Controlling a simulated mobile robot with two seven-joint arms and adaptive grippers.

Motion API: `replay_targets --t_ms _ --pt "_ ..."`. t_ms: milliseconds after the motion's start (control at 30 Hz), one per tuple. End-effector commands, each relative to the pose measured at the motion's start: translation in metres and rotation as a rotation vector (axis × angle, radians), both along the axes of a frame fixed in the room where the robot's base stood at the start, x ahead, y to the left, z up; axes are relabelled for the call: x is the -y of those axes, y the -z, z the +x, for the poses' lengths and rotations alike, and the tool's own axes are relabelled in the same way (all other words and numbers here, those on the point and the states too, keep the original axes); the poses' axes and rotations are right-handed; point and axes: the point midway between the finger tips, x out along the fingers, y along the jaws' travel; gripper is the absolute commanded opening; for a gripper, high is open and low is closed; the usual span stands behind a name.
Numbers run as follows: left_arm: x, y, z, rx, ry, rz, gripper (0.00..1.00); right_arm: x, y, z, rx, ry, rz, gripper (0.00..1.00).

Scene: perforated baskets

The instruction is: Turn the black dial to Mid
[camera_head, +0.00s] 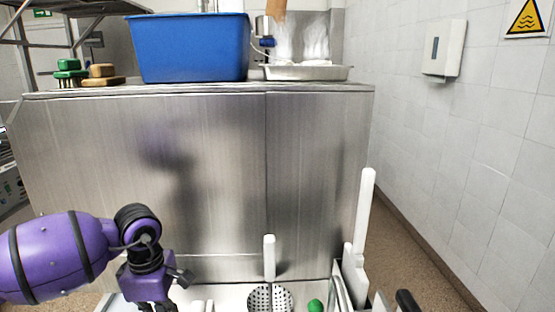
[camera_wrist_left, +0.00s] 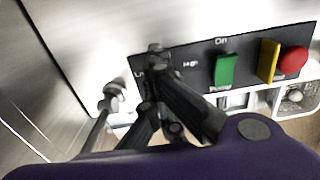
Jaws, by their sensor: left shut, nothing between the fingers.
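A dark control panel (camera_wrist_left: 200,62) shows in the left wrist view. A small dark knob-like shape (camera_wrist_left: 158,48), apparently the black dial, is at its left part. It lies between a partly covered label starting with "L" and a label that looks like "High". No "Mid" label is readable. My left gripper (camera_wrist_left: 158,82) is shut and empty, with its dark fingers pointing at the dial; whether they touch it I cannot tell. In the head view my left gripper (camera_head: 155,303) is at the bottom edge, and the panel is out of sight there. My right gripper is not in view.
A green switch (camera_wrist_left: 226,70) under an "On" label, a yellow part (camera_wrist_left: 269,60) and a red button (camera_wrist_left: 293,61) sit right of the dial. In the head view, a steel cabinet (camera_head: 150,140) stands ahead, and a perforated ladle (camera_head: 269,260) and white-handled utensils (camera_head: 362,215) stand below.

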Motion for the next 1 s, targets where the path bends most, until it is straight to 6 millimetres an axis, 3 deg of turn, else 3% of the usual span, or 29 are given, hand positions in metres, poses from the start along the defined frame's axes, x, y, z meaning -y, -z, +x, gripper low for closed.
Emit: replay_targets --t_ms 33,500,1000 --pt "0.000 0.008 -0.006 -0.016 0.001 0.003 0.00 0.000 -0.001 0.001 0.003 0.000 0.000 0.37" --pt "0.000 0.005 -0.019 -0.011 0.000 0.003 0.00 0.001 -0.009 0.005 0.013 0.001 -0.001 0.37" --pt "-0.002 0.003 -0.022 -0.007 -0.002 0.005 0.00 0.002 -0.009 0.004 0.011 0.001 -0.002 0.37"
